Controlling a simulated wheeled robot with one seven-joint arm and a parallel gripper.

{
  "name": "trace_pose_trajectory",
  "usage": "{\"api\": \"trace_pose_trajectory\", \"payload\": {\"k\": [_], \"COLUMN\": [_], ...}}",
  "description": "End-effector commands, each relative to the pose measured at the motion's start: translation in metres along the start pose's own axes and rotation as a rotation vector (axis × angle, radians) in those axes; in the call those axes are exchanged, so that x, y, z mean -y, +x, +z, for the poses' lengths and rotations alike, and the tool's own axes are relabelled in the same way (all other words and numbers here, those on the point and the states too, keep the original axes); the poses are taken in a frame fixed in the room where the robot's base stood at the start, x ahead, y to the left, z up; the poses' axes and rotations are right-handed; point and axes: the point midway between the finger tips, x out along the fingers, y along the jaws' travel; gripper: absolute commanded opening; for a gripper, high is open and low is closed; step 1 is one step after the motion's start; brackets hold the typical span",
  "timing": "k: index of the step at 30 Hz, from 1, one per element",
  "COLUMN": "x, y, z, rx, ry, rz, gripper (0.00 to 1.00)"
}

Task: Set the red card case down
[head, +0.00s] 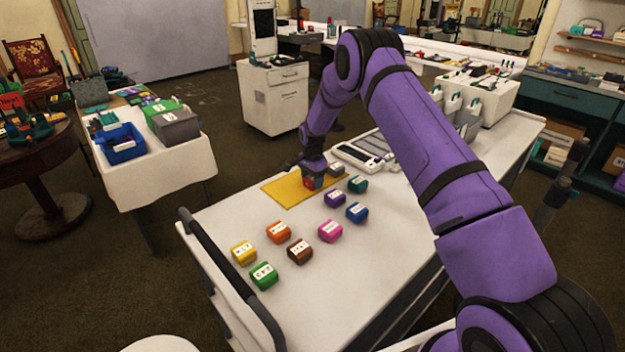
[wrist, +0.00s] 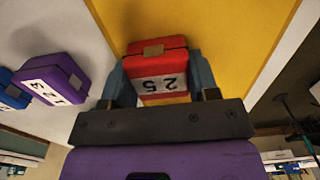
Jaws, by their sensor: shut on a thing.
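The red card case (wrist: 160,87) has a white label reading 25, upside down in the wrist view. My gripper (wrist: 158,70) is shut on it, one blue-grey finger on each side. In the head view the red case (head: 311,184) shows only as a small patch below my gripper (head: 314,181), at the yellow mat's right part. The yellow mat (head: 283,191) lies flat on the white cart top. I cannot tell whether the case touches the mat or hangs just above it.
Beside the mat stand a brown-grey case (head: 336,169), a teal case (head: 358,184), a purple case (head: 335,200) and a blue case (head: 357,212). Orange (head: 278,232), pink (head: 330,231) and several other cases stand nearer. The mat's left part is bare.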

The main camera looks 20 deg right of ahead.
Motion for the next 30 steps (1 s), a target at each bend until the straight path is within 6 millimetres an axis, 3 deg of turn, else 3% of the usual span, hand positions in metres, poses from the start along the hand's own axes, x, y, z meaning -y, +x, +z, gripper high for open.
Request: {"api": "trace_pose_trajectory", "payload": {"k": [1, 2, 4, 5, 17, 30], "x": [0.0, 0.0, 0.0, 0.0, 0.0, 0.0], "y": [0.002, 0.001, 0.001, 0.001, -0.009, -0.091], "z": [0.0, 0.0, 0.0, 0.0, 0.0, 0.0], "rx": [0.0, 0.0, 0.0, 0.0, -0.001, -0.002], "ry": [0.0, 0.0, 0.0, 0.0, 0.0, 0.0], "rz": [0.0, 0.0, 0.0, 0.0, -0.001, -0.003], "gripper": [0.32, 0.61, 0.78, 0.8, 0.8, 0.8]}}
